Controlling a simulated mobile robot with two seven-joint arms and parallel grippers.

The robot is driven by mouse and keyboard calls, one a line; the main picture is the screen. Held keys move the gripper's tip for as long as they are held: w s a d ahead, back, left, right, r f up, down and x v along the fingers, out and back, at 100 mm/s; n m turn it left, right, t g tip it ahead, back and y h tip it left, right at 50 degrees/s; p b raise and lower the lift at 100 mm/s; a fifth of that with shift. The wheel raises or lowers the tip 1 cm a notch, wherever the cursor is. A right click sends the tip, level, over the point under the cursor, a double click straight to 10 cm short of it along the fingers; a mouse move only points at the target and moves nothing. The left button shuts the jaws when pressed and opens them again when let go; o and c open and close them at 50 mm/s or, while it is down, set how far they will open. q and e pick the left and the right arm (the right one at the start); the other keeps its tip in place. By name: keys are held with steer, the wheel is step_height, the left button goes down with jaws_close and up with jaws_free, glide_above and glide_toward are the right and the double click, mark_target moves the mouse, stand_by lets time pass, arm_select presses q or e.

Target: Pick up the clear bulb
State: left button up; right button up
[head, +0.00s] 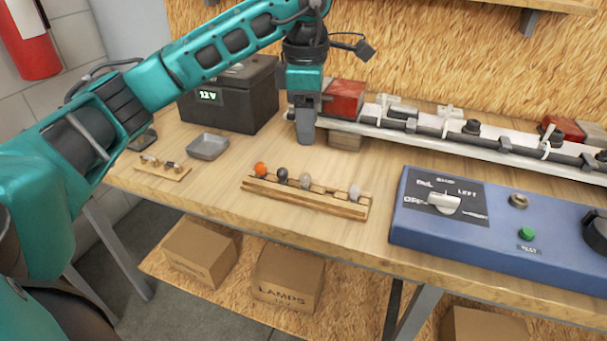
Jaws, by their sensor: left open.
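A wooden rack (300,199) on the bench holds a row of small bulbs. From left they are an orange bulb (260,169), a dark grey bulb (282,174), a pale bulb (305,180) and, after a gap, another pale bulb (354,191). Both pale ones look clear or whitish; at this size I cannot tell which is the clear bulb. My left gripper (305,136) points down behind the rack, above the bench and apart from the bulbs. It is open with nothing visible in it. My right gripper is out of view.
A white rail (460,141) with red lamps (344,99) runs along the back. A blue control panel (480,230) stands right of the rack. A black box (232,100), grey tray (207,146) and small board with little parts (161,170) are left. Bench between tray and rack is clear.

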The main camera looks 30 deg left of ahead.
arm_select(q)
glide_above(306, 175)
steer(key=f, duration=0.7)
steer(key=shift+a, duration=0.2)
steer(key=shift+d+f, duration=0.2)
steer(key=shift+f, duration=2.5)
steer(key=shift+c, duration=0.4)
steer(key=c, duration=0.7)
